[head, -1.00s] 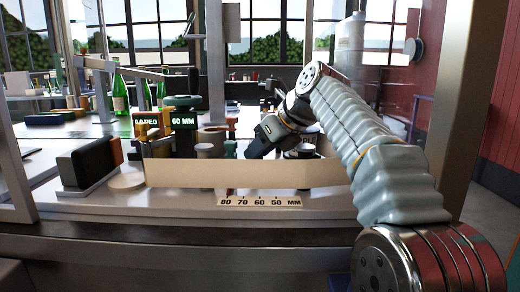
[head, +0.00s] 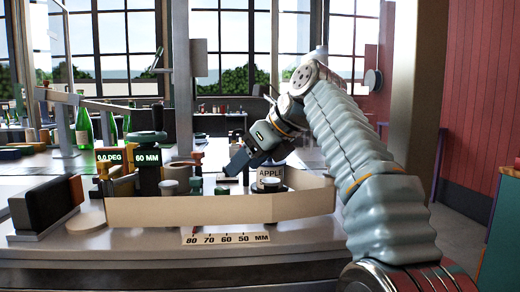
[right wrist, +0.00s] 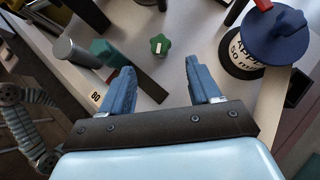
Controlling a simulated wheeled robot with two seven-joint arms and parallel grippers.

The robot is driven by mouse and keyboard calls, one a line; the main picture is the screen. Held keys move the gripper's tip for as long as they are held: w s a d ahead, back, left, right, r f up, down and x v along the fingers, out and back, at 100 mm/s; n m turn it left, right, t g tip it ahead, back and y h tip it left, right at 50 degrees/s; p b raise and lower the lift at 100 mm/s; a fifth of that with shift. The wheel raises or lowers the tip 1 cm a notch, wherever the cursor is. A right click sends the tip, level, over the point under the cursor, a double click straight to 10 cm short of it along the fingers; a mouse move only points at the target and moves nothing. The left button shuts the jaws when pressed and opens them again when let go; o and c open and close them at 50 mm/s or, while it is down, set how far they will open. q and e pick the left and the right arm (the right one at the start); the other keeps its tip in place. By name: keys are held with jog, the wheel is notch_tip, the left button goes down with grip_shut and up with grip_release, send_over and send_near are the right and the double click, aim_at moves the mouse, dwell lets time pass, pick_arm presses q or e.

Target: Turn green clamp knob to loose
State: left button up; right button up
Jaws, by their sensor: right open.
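A small green star-shaped knob (right wrist: 159,44) with a pale mark on top shows in the right wrist view, just beyond the gap between the fingertips. In the head view a small green knob (head: 195,184) shows behind the cream panel, left of and below the gripper; it may be the same one. My right gripper (right wrist: 163,76) is open, its two blue fingers apart with nothing between them. In the head view it (head: 232,164) hangs above the bench fixtures, clear of the knob. My left gripper is in neither view.
A dark blue knob on an "APPLE 50 mm" drum (right wrist: 248,61) stands close to the right finger. A grey cylinder (right wrist: 77,52) and a teal block (right wrist: 108,52) are to the left. A cream panel (head: 200,208) with a millimetre scale (head: 226,238) fronts the fixtures.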

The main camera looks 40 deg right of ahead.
jog(key=v, duration=0.5)
jog(key=shift+r, duration=0.1)
